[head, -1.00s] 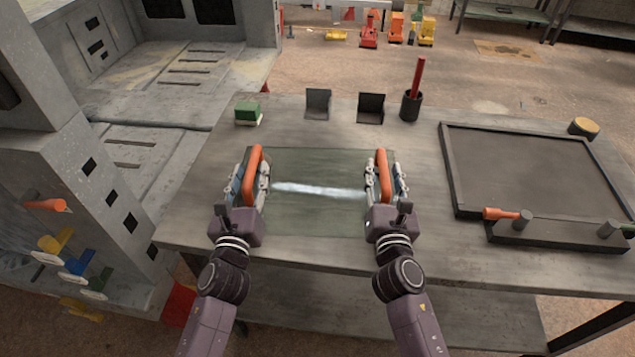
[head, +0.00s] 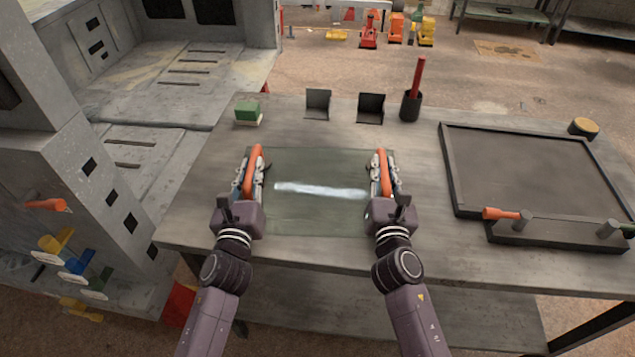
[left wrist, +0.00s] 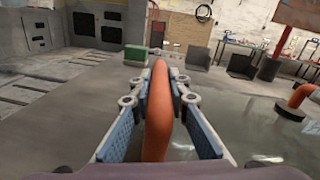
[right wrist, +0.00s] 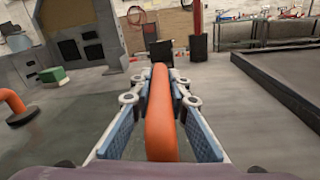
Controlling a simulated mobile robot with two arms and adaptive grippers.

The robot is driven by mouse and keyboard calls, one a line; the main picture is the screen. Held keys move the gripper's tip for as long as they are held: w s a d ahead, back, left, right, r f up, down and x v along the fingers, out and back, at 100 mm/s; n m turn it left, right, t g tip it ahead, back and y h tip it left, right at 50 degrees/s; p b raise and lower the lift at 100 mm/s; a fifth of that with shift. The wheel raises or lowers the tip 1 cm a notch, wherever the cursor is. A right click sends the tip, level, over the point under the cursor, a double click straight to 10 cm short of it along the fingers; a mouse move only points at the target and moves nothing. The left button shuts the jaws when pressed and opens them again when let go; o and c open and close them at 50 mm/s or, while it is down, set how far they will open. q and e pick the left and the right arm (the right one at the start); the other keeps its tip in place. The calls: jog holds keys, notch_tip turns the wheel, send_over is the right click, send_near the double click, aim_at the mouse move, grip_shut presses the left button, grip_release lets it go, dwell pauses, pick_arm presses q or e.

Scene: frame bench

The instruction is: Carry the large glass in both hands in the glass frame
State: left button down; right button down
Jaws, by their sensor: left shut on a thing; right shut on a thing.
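The large glass (head: 318,215) is a clear, greenish sheet with a white glare streak, lying flat at the bench top between my grippers. I cannot tell whether it touches the bench. Two orange handles stand on it. My left gripper (head: 250,178) is shut on the left orange handle (left wrist: 158,115), and my right gripper (head: 382,180) is shut on the right orange handle (right wrist: 160,115). The glass frame (head: 449,185) is a dark, raised-rim rectangle on the right of the bench, empty inside.
A green block (head: 246,111), two dark brackets (head: 318,103) and a cup (head: 410,106) with a red stick stand along the back. Bare bench (head: 425,225) lies between glass and frame.

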dwell(0.3)
